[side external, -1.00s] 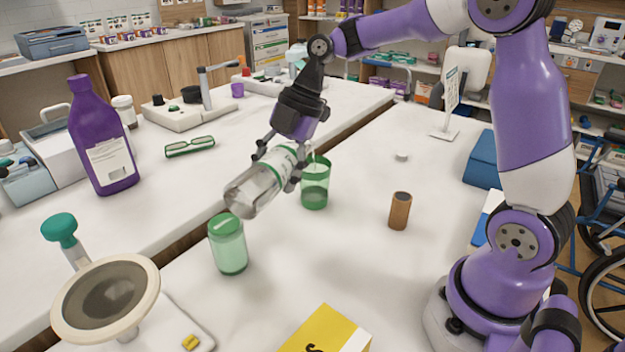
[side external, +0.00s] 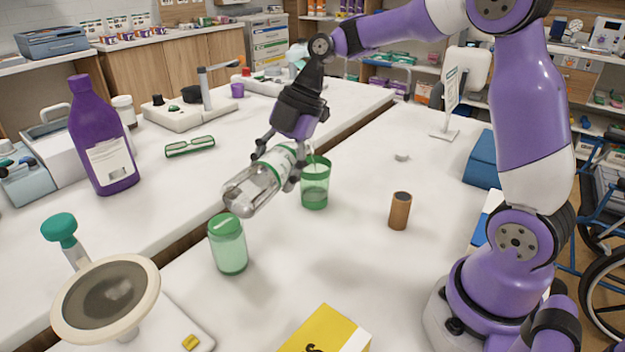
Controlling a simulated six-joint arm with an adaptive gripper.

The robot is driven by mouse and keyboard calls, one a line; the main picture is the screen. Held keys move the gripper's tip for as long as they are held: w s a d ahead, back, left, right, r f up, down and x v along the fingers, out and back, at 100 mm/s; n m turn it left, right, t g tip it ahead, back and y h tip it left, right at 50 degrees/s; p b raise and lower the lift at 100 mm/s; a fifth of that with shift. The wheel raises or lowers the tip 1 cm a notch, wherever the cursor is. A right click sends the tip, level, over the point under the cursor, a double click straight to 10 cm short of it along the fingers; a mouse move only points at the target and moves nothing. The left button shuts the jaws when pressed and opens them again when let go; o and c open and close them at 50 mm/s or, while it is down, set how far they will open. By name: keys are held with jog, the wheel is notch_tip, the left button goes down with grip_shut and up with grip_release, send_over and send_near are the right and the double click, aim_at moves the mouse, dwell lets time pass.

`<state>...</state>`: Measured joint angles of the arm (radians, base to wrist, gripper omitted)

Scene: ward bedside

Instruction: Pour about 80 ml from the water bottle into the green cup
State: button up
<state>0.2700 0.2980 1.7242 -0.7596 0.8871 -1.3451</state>
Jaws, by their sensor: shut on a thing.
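My gripper (side external: 279,165) is shut on the water bottle (side external: 258,188), a clear bottle with a white and green label. The bottle lies over at a steep tilt above the table, base toward the lower left and neck end toward the green cup. The green cup (side external: 315,188) is see-through and stands upright just right of the bottle, with darker green in its lower part that looks like liquid. The bottle's mouth is partly hidden by my fingers, near the cup's rim. I cannot clearly tell whether water is running.
A lidded green jar (side external: 228,245) stands close below the bottle's base. A brown cylinder (side external: 400,210) and a small white cap-like disc (side external: 402,156) are to the right. A yellow box (side external: 326,332) is in front. A purple bottle (side external: 102,140) stands at left.

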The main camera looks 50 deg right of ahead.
jog(key=shift+r, duration=0.2)
dwell(0.7)
jog(key=shift+s+a+f+h, duration=0.1)
jog(key=shift+f+h, duration=0.2)
jog(key=shift+h, duration=0.8)
jog(key=shift+r+n+h, duration=0.3)
jog(key=shift+r+h, duration=0.1)
jog(key=shift+h, duration=0.2)
dwell(0.9)
